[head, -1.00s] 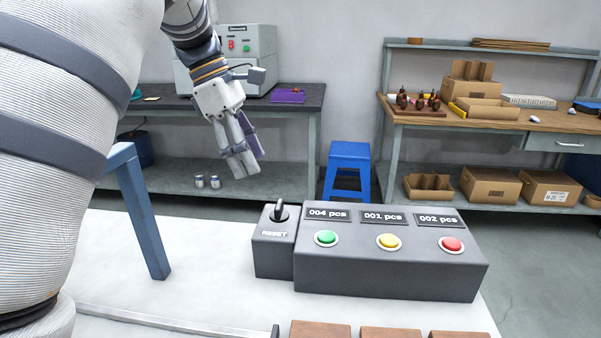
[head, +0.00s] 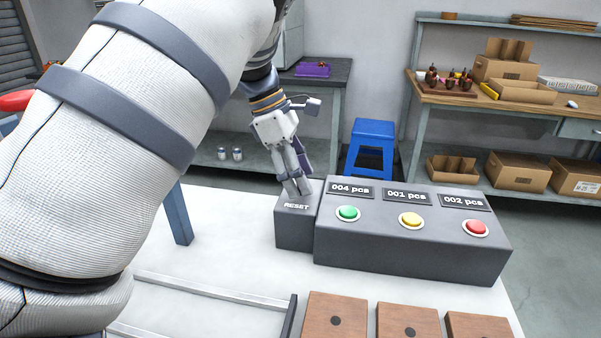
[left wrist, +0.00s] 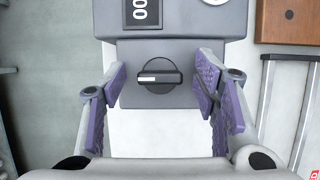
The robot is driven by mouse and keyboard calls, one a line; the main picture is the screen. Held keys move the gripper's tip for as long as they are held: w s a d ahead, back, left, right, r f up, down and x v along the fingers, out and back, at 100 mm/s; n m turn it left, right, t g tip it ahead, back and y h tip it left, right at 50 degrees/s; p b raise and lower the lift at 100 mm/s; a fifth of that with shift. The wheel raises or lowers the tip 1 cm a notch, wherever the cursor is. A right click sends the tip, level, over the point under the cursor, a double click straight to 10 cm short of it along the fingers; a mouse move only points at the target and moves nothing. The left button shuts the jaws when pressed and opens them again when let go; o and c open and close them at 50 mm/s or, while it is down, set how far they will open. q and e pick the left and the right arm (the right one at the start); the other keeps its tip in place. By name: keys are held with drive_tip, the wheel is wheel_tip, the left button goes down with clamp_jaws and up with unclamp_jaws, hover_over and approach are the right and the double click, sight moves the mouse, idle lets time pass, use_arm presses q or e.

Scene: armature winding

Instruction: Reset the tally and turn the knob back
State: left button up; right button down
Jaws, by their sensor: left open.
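The dark grey tally box (head: 400,240) stands on the white table. Its displays read 004 pcs (head: 351,189), 001 pcs (head: 406,196) and 002 pcs (head: 461,202), above a green, a yellow and a red button. The smaller RESET box (head: 294,232) adjoins its left side. My left gripper (head: 296,188) points down at the top of the RESET box and hides the knob in the head view. In the left wrist view, the black knob (left wrist: 158,77) with a white mark lies between the open purple-padded fingers, with a gap on each side. My right gripper is out of view.
Brown wooden blocks (head: 335,318) with dark holes and a metal rail (head: 215,291) lie in front of the boxes. A blue stool (head: 371,135) and a shelf bench with cardboard boxes stand behind. My left arm covers much of the left side.

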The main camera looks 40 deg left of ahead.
use_arm(q)
drive_tip(key=c, duration=1.2)
drive_tip(key=shift+o, duration=0.2)
drive_tip(key=m+g, duration=0.1)
drive_tip(key=m, duration=0.2)
drive_tip(key=shift+h, duration=0.3)
drive_tip(key=m+g, duration=0.1)
drive_tip(key=m, duration=0.1)
drive_tip(key=shift+w+f+m, duration=0.1)
drive_tip(key=shift+m, duration=0.3)
drive_tip(key=m+g, duration=0.1)
drive_tip(key=m, duration=0.2)
drive_tip(key=m+g+b, duration=0.1)
drive_tip(key=m, duration=0.2)
drive_tip(key=shift+g, duration=0.3)
drive_tip(key=m+y, duration=0.1)
drive_tip(key=m, duration=0.1)
drive_tip(key=m+g+b, duration=0.1)
drive_tip(key=m, duration=0.2)
drive_tip(key=shift+y, duration=0.4)
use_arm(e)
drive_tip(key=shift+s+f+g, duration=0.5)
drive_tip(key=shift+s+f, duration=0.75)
